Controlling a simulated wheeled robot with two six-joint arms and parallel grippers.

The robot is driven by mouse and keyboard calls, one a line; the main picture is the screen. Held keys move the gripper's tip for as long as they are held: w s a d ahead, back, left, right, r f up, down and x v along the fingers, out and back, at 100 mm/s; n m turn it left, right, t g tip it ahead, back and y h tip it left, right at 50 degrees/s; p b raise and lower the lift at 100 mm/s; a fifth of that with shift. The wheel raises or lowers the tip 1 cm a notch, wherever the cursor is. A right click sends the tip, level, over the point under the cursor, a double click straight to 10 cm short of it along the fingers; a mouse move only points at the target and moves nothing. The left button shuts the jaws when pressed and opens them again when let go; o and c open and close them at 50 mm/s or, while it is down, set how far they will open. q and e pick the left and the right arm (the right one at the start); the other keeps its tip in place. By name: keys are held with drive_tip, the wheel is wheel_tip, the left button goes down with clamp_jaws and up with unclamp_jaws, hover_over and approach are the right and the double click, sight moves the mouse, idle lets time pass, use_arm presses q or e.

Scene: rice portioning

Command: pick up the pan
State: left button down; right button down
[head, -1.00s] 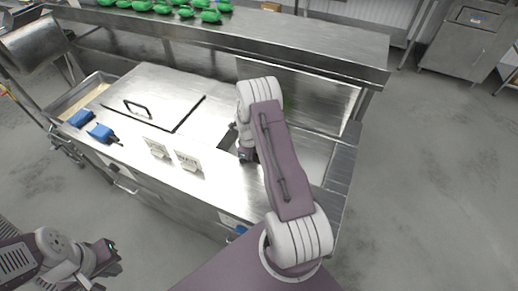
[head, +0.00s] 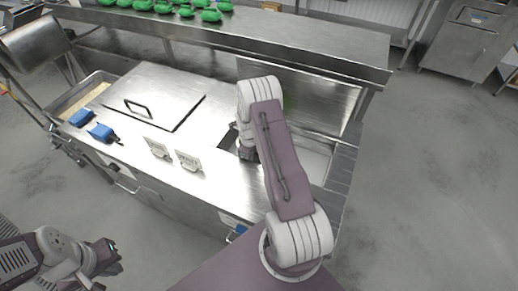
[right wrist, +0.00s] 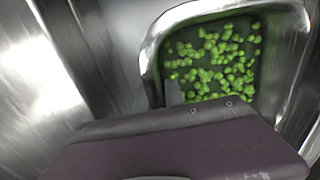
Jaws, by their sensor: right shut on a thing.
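The pan (right wrist: 148,62) shows in the right wrist view as a shiny steel container with rounded corners. Many small green pieces (right wrist: 215,60) lie in it. My right gripper (head: 246,155) is down at the steel counter's open well in the head view, mostly hidden behind my own arm. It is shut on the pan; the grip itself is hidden. My left gripper (head: 113,252) is low at the left in the head view, away from the counter and apart from the pan. Its finger opening is too small to make out.
A steel lid (head: 165,90) with a black handle covers the counter's left part. Two small white signs (head: 188,160) stand at the front. Green items (head: 211,15) line the raised shelf (head: 300,38) behind.

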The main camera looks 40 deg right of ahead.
drive_tip(key=shift+r, duration=0.1)
wheel_tip(320, 180, up, 10)
drive_tip(key=shift+f+b, duration=0.1)
drive_tip(key=shift+b, duration=0.3)
use_arm(q)
drive_tip(key=shift+f, duration=0.4)
use_arm(e)
drive_tip(key=shift+d, duration=0.1)
